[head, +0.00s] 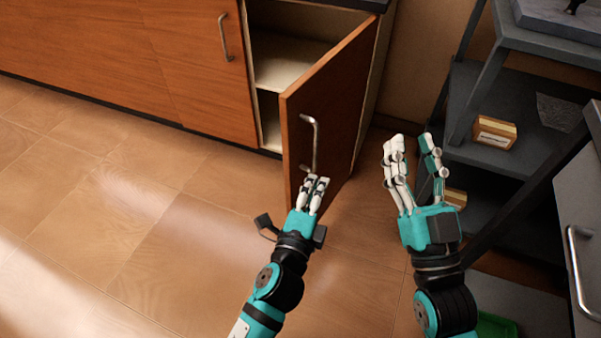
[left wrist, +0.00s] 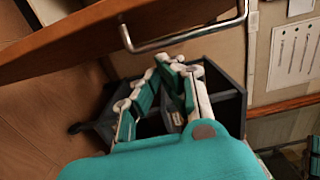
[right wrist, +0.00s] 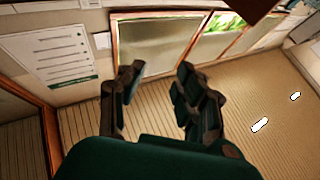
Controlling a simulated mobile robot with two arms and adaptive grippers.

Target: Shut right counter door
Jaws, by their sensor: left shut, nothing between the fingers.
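The right counter door (head: 325,108) is a brown wooden panel that stands ajar, swung out from the cabinet. Its metal handle (head: 313,142) is upright on the outer face; the handle also shows in the left wrist view (left wrist: 185,35). My left gripper (head: 318,180) is shut and empty, just below the handle's lower end in the head view; I cannot tell whether it touches the door. My right gripper (head: 411,142) is open and empty, to the right of the door. In the right wrist view its fingers (right wrist: 155,75) are spread apart.
The cabinet's pale inside shelf (head: 285,62) shows behind the door. A closed door (head: 197,60) is to its left. A dark shelf rack (head: 490,100) with a small box (head: 494,132) stands close at the right. The wooden floor (head: 110,220) at the left is clear.

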